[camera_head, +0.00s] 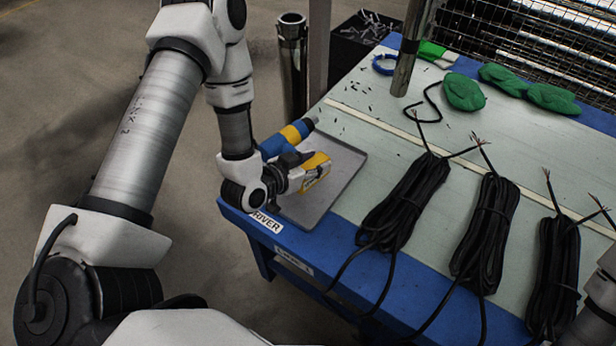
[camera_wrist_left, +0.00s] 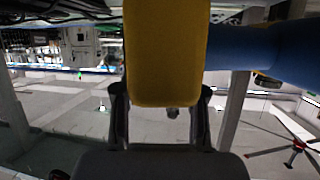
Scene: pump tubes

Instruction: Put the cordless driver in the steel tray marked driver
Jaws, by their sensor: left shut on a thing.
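The cordless driver (camera_head: 272,147) is blue and yellow, at the left corner of the table in the head view. My left gripper (camera_head: 298,170) is shut on it. The driver is over the grey steel tray (camera_head: 347,172), and I cannot tell whether it touches the tray floor. In the left wrist view, the driver's yellow end (camera_wrist_left: 167,50) sits between the two fingers and its blue body runs off to the right. The tray's label (camera_head: 266,222) on the table edge is partly hidden by my wrist and reads "RIVER". My right gripper is out of view.
Several bundled black cables (camera_head: 405,200) lie right of the tray. Green gloves (camera_head: 464,92), a blue ring (camera_head: 384,64) and an upright metal tube (camera_head: 410,45) are farther back. Another metal tube (camera_head: 292,60) stands behind the tray. A mesh fence (camera_head: 560,45) borders the far side.

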